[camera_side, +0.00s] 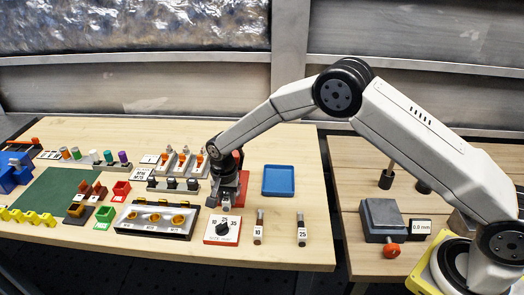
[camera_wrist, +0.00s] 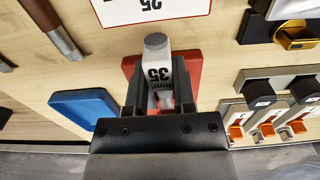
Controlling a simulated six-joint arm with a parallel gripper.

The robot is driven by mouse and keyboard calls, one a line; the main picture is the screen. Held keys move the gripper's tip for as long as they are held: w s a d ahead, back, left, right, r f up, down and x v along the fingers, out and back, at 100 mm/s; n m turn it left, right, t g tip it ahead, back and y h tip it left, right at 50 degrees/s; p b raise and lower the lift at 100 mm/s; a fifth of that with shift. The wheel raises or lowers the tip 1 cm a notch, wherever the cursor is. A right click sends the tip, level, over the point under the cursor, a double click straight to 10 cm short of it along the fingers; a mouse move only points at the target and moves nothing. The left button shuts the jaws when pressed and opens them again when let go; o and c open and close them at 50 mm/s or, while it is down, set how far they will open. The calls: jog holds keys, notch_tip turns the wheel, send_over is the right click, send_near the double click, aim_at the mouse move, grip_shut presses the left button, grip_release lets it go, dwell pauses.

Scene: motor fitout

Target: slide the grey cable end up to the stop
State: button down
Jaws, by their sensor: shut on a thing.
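My gripper (camera_wrist: 159,92) is shut on a pale grey, round-tipped piece (camera_wrist: 156,45) marked 35, apparently the grey cable end. The piece lies lengthwise between the fingers, its tip reaching out beyond them. In the wrist view a red plate (camera_wrist: 190,66) shows behind it. In the side view my gripper (camera_side: 226,200) points down beside the red plate (camera_side: 240,190), and mostly hides the held piece. I cannot make out a stop, nor tell whether the piece touches one.
A dial block (camera_side: 222,229) stands just in front of my gripper. Pieces marked 10 (camera_side: 258,228) and 25 (camera_side: 301,231) stand to its right. A blue tray (camera_side: 279,194) lies right of the red plate. Orange-levered terminals (camera_side: 183,160) are behind left.

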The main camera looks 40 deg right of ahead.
jog(key=shift+w+d, duration=0.4)
dwell(0.6)
jog(key=shift+c, duration=1.8)
grip_release()
jog(key=shift+r, duration=0.1)
jog(key=shift+r, duration=3.8)
jog(key=shift+s, duration=0.15)
